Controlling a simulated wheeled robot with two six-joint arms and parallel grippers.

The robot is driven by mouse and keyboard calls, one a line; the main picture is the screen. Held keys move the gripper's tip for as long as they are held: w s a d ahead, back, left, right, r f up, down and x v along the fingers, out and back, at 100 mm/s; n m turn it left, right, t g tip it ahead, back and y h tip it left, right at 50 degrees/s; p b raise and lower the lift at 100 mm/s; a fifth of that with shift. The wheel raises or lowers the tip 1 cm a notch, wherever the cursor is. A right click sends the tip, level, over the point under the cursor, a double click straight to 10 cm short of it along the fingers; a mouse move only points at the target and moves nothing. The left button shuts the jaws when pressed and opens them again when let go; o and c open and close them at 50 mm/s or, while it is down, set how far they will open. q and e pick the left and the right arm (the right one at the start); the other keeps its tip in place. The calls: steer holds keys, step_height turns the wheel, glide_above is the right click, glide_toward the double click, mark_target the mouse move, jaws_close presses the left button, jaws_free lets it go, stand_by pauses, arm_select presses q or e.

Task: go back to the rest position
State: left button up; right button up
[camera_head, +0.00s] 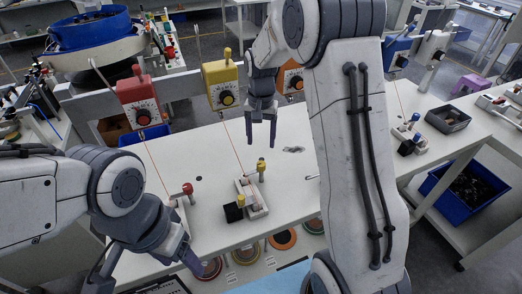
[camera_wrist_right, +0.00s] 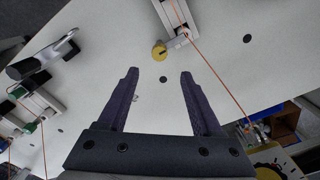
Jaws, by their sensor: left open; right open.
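My right gripper (camera_head: 261,143) points down over the white worktable (camera_head: 310,150), its two dark fingers apart with nothing between them. In the right wrist view the same gripper (camera_wrist_right: 158,73) is open and empty above the bare tabletop (camera_wrist_right: 90,90). My left gripper (camera_head: 188,258) is low at the left front of the table, partly hidden by its own wrist. One purple-grey finger shows clearly, and I see nothing held in it.
A red box (camera_head: 139,98) and a yellow box (camera_head: 221,84) with dials hang above the table, with orange wires running down to small fixtures. A white fixture (camera_head: 252,200) with a yellow knob stands near my right gripper. A blue bin (camera_head: 465,195) is at right.

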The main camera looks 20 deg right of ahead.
steer(key=shift+r, duration=0.3)
steer(key=s+a+r+n, duration=0.2)
steer(key=s+a+n, duration=0.1)
steer(key=s+a, duration=0.3)
steer(key=s+a+r+n, duration=0.3)
steer(key=s+a, duration=0.3)
steer(key=a, duration=0.1)
steer(key=s+a+n+y, duration=0.1)
steer(key=s+a+n, duration=0.2)
steer(key=s+n, duration=0.5)
steer(key=s, duration=0.9)
steer(key=shift+s+f, duration=0.3)
steer(key=shift+f, duration=0.05)
steer(key=shift+c, duration=0.4)
